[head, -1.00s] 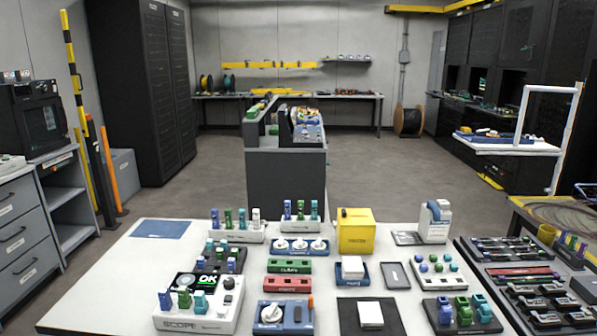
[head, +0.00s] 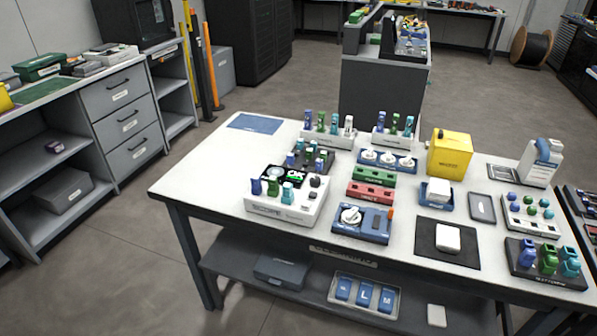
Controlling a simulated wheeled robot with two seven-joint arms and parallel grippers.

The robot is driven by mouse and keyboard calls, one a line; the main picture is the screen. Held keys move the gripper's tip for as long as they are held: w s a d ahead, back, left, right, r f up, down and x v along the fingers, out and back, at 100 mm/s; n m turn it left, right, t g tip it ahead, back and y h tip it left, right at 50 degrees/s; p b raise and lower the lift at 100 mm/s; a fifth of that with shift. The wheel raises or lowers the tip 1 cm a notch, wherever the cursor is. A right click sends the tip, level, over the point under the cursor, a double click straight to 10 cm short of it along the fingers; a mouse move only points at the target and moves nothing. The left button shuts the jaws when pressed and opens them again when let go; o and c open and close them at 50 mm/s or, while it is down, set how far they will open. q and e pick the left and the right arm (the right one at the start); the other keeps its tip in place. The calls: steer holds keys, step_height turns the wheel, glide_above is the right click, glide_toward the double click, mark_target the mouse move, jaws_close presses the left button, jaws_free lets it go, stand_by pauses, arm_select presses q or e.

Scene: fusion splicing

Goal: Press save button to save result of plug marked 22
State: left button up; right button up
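The white scope (head: 283,206) stands near the front left of the white table. Its round display (head: 287,176) is lit and reads OK in green. Dark blue, green and teal plugs (head: 272,187) stand upright along its front, and a dark knob (head: 315,182) sits at its right. Other plugs (head: 321,122) stand in the white racks at the back. I cannot read a number 22 on any plug, and I cannot make out a save button. Neither of my grippers is in view.
A blue device with a white dial (head: 362,222), red and green blocks (head: 372,183), a yellow box (head: 450,153) and a black mat (head: 447,243) share the white table (head: 215,165). Its left end is mostly clear, with a blue sheet (head: 255,122). Grey drawers (head: 127,120) stand left, across open floor.

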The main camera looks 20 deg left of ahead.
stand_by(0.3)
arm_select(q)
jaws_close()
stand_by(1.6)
